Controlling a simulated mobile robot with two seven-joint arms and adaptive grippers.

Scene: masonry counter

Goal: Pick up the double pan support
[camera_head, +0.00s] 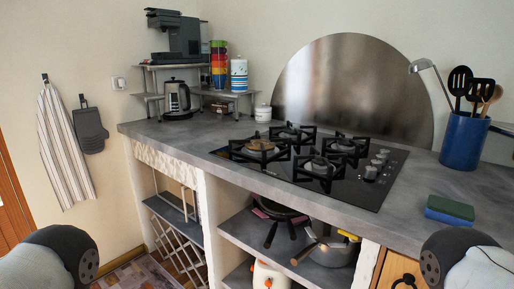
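Black pan supports stand over the burners of the black glass hob (383,192), which is set in the grey counter. One pan support (320,170) is at the front right of the hob, and another support section (346,146) is behind it. On the left are a front section (260,152) with a brown round piece at its middle and a back section (293,134). I cannot tell which sections are joined as a double one. Only rounded parts of my arms show at the bottom left and right corners. Neither gripper is in view.
Control knobs (371,172) sit on the hob's right side. A blue utensil holder (464,140) and a green-blue sponge (449,210) are on the right of the grey counter (408,222). Pans (334,252) lie on the shelf below.

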